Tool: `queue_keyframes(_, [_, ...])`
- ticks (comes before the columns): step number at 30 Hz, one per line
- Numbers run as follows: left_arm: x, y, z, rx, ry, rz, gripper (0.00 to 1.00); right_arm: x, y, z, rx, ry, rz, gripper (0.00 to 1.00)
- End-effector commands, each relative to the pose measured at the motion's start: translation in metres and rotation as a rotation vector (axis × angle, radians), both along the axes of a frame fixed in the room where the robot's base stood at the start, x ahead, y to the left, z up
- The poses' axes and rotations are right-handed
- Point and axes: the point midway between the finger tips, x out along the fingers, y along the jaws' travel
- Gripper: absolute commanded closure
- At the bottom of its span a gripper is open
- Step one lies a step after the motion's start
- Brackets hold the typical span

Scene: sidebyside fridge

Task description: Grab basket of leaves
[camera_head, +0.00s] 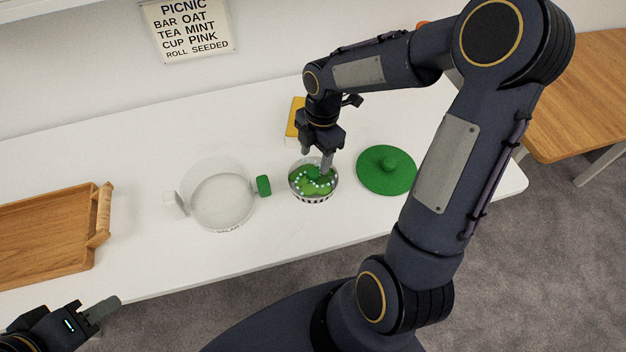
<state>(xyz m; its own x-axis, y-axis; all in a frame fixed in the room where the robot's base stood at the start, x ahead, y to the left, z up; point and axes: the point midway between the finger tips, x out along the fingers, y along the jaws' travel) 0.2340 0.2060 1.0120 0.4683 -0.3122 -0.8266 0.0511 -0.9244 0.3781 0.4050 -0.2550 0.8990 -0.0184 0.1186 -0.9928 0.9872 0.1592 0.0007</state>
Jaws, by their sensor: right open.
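A small round basket of green leaves (300,191) stands on the white table, with a dark-and-light striped lower side and small white dots among the leaves. My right gripper (322,168) points down over the basket's back right part, its fingertips at or just above the leaves. It is open; I cannot tell whether a finger touches the basket. The gripper hides part of the basket's rear rim. My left gripper (103,309) is at the lower left, in front of the table and away from the basket; its finger opening cannot be made out.
A clear bowl (222,222) with a white handle and a green handle stands left of the basket. A green lid (387,181) lies to the right. A yellow box (296,118) is behind. A wooden tray (45,276) is at left. The table's front middle is clear.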

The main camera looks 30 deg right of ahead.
Motion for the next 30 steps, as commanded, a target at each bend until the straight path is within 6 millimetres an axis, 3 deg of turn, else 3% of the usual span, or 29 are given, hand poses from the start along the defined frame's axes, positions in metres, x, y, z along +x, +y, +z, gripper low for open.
queue_keyframes(7, [0.0, 0.0, 0.002, 0.0, 0.0, 0.0, 0.64, 0.0, 0.004, -0.037, 0.0, 0.003, -0.001, 0.46])
queue_keyframes(16, [0.0, 0.0, 0.002, 0.0, 0.0, 0.0, 0.64, 0.0, 0.004, -0.042, 0.0, 0.0, -0.003, 0.46])
queue_keyframes(28, [0.0, 0.0, 0.002, 0.0, 0.0, 0.0, 0.64, 0.0, 0.004, -0.042, 0.0, 0.0, -0.003, 0.97])
queue_keyframes(30, [0.0, 0.0, 0.002, 0.0, 0.0, 0.0, 0.64, 0.0, 0.004, -0.042, 0.0, 0.0, -0.003, 1.0])
